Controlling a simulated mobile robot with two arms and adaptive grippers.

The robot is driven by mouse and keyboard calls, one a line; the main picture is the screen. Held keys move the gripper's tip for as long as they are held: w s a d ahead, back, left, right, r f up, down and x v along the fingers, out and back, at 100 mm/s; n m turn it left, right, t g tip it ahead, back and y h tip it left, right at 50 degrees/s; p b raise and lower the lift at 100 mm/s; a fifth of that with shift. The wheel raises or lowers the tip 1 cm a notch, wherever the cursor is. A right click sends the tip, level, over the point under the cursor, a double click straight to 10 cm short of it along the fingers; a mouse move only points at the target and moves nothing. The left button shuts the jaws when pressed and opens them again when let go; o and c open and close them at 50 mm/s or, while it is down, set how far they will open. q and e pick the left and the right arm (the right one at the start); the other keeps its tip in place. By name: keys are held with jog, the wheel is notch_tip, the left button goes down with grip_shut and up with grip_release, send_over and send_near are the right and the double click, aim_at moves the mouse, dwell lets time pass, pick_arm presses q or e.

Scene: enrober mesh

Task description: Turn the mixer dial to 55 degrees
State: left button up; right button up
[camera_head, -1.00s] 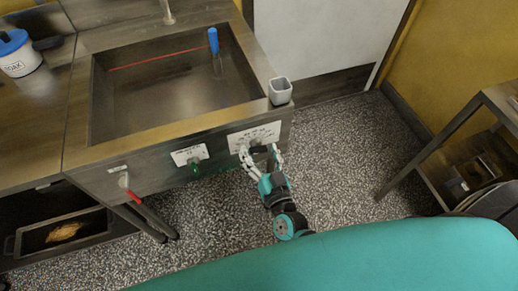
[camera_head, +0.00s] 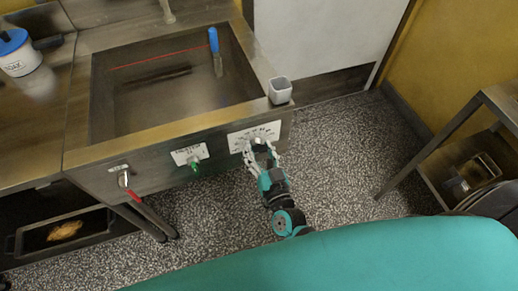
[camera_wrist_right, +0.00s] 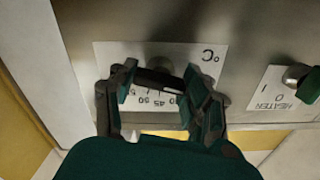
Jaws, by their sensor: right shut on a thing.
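The mixer dial (camera_wrist_right: 158,79) is a dark knob on a white plate (camera_wrist_right: 215,58) marked °C, with printed numbers such as 45 and 50 showing upside down in the right wrist view. The plate (camera_head: 246,135) is on the front panel of the steel sink unit. My right gripper (camera_head: 262,153) is at the dial, its fingers closed in from both sides. In the right wrist view my right gripper (camera_wrist_right: 160,88) is shut on the dial and hides part of the scale. The dial's exact angle cannot be read. My left gripper is not in view.
A heater knob (camera_head: 194,163) with a green part and a red-handled valve (camera_head: 129,188) are left of the dial on the same panel. A grey cup (camera_head: 280,91) stands on the unit's right corner. A blue-handled tool (camera_head: 214,45) leans in the basin. The speckled floor (camera_head: 340,165) is clear.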

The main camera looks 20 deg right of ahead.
jog(key=shift+m, duration=0.3)
jog(key=m, duration=0.2)
jog(key=shift+m, duration=0.4)
jog(key=m, duration=0.2)
jog(key=shift+m, duration=0.3)
jog(key=m, duration=0.2)
jog(key=shift+m, duration=0.4)
jog(key=m, duration=0.3)
jog(key=shift+m, duration=0.3)
jog(key=m+b, duration=0.2)
jog(key=m, duration=0.4)
jog(key=shift+f, duration=0.15)
jog(key=m+b, duration=0.2)
jog(key=m, duration=0.4)
jog(key=shift+b, duration=0.3)
jog(key=shift+m, duration=0.3)
